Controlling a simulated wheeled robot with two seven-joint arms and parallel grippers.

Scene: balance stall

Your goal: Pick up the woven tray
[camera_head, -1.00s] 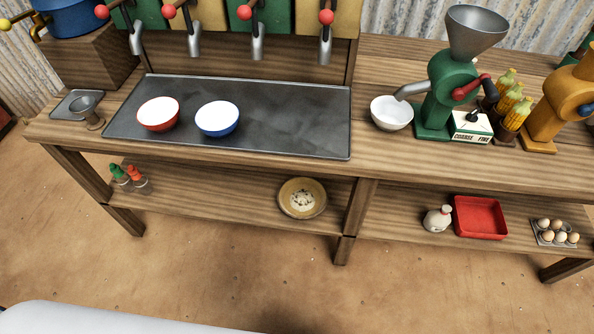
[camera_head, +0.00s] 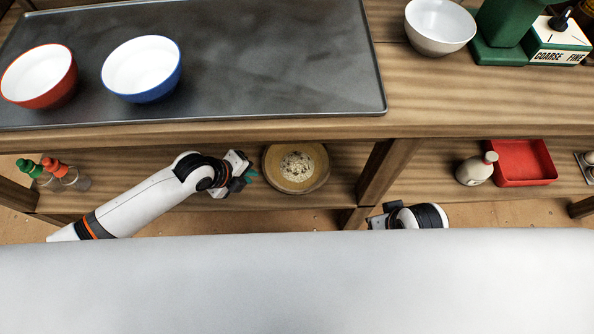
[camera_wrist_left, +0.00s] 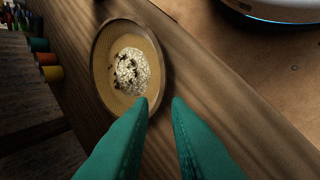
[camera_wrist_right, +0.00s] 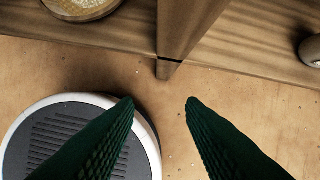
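The woven tray (camera_head: 273,178) is a round tan tray on the lower shelf, left of the middle post. A pale heap with dark specks lies in it. My left gripper (camera_head: 252,175) is just left of the tray in the head view. In the left wrist view the tray (camera_wrist_left: 101,60) lies beyond the green fingertips (camera_wrist_left: 160,102), which are apart with nothing between them. In the right wrist view the tray's edge (camera_wrist_right: 75,17) shows at the top left. My right gripper's fingers (camera_wrist_right: 160,103) are apart and empty, over the floor in front of the post.
The counter (camera_head: 450,105) overhangs the shelf. The shelf post (camera_head: 385,170) stands right of the tray. Red and green bottles (camera_head: 52,168) stand at the shelf's left; a white jar (camera_head: 477,168) and red bin (camera_head: 523,162) are right. Bowls (camera_head: 142,70) are above.

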